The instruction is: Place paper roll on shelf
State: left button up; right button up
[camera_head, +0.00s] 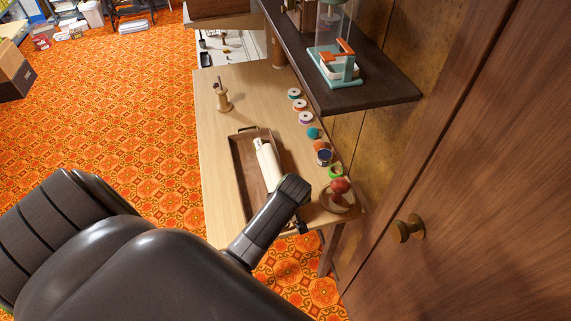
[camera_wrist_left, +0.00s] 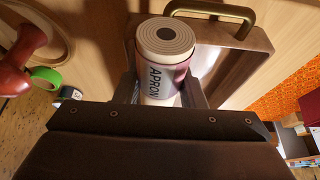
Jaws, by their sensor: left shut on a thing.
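The paper roll (camera_head: 267,165) is a pale cylinder in the head view, in or just over the brown wooden tray (camera_head: 238,172); I cannot tell whether it touches the tray floor. In the head view, my left arm covers the roll's near end and the fingertips. The dark shelf (camera_head: 368,97) is on the wall at the upper right. My right gripper is not in view.
A teal and orange device (camera_head: 340,68) stands on the shelf. Several thread spools and tape rolls line the table's wall side, including a green roll (camera_head: 335,171). A wooden spool stand (camera_head: 222,100) is on the table (camera_head: 255,95). A cabinet door (camera_head: 470,170) is at right.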

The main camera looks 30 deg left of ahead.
pick_arm(q)
jog(key=shift+f, duration=0.35)
jog(key=o, duration=1)
jog(key=shift+r, duration=0.1)
